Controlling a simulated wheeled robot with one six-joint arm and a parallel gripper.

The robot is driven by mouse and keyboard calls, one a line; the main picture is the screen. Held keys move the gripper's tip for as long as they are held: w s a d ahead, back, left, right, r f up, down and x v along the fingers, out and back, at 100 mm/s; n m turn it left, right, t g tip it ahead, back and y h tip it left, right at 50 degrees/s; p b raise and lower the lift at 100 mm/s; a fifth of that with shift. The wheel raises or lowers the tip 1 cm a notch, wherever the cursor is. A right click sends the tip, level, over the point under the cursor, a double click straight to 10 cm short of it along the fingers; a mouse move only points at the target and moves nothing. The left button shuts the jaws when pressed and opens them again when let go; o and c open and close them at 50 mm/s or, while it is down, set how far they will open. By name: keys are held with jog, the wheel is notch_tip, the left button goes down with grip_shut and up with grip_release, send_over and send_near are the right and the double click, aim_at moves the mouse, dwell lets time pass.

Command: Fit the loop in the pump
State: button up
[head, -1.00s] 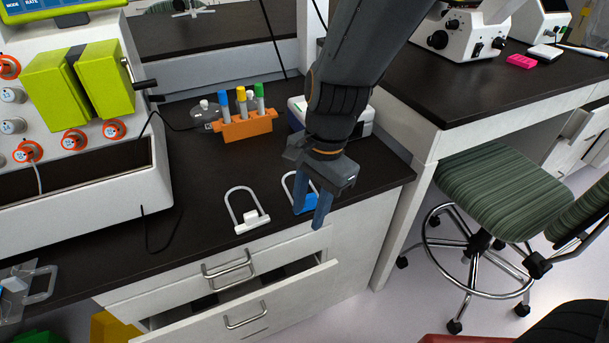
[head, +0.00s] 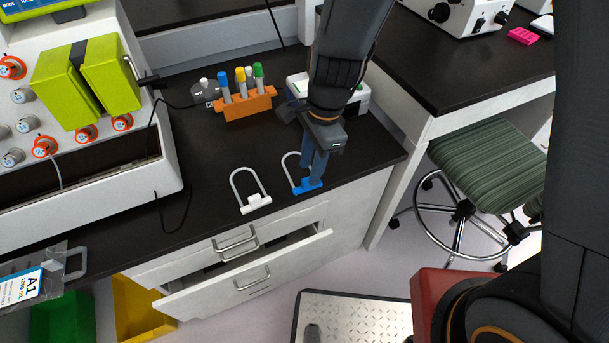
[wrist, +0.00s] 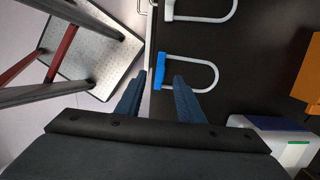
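Two U-shaped tubing loops lie on the dark benchtop: one with a white base (head: 257,203) and, to its right, one with a blue base (head: 308,187). My gripper (head: 313,178) points down at the blue-based loop. In the wrist view the fingers of my gripper (wrist: 160,78) are open, and the blue base (wrist: 160,71) shows between and just beyond their tips. I cannot tell whether they touch it. The pump, with its lime-green cover (head: 88,80), is on the white machine at left.
An orange rack (head: 246,104) of capped tubes and a white box (head: 357,101) stand behind the loops. A drawer (head: 250,275) below is partly open. A green stool (head: 487,165) stands right.

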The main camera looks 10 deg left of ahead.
jog(key=shift+s+a+f, duration=0.1)
jog(key=shift+a+f, duration=0.1)
jog(key=shift+f, duration=1.05)
jog(key=shift+s+a+f, duration=0.1)
jog(key=shift+a+f, duration=0.05)
jog(key=shift+f, duration=1.05)
grip_shut()
